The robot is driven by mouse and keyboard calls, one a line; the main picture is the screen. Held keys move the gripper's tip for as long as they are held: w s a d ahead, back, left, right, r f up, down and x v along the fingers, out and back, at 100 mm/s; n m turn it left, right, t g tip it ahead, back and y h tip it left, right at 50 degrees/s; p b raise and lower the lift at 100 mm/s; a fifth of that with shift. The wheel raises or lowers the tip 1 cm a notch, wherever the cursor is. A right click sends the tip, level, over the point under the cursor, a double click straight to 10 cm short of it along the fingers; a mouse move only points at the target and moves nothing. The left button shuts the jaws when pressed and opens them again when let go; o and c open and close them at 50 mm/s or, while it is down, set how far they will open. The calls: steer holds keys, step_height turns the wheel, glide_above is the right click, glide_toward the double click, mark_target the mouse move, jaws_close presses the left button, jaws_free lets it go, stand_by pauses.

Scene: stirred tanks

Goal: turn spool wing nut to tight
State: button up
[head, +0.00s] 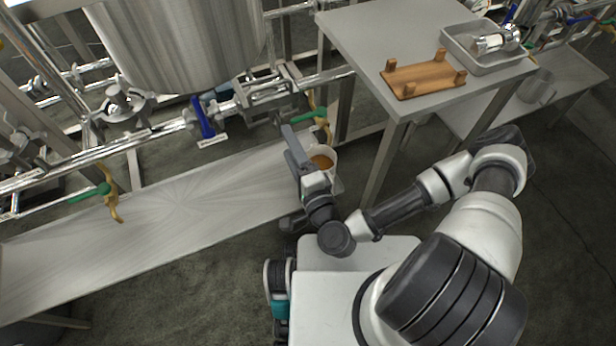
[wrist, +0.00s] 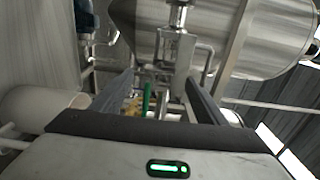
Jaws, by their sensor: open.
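My gripper (head: 297,148) is in the head view below the pipe line, beside a green-handled brass valve. Its two dark fingers point up toward the pipework. In the wrist view my gripper (wrist: 160,88) is open, with nothing held between the fingers. Beyond the gap show a green handle (wrist: 147,97) and metal pipe fittings. A boxy metal fitting (head: 265,92) sits on the pipe line, up and left of the gripper. I cannot make out a wing nut for certain in either view; it is too small or hidden. A metal-and-glass spool piece (head: 494,41) lies in a grey tray.
A white jug of amber liquid (head: 322,161) is close behind my gripper. A blue-handled valve (head: 203,118) and a green-handled valve (head: 98,193) are left along the pipes. A steel tank (head: 180,40) is above. A table (head: 360,35) with a wooden rack (head: 425,77) stands right.

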steer(key=p+v, duration=0.1)
steer(key=v, duration=1.1)
steer(key=shift+s, duration=0.25)
steer(key=shift+d, duration=0.15)
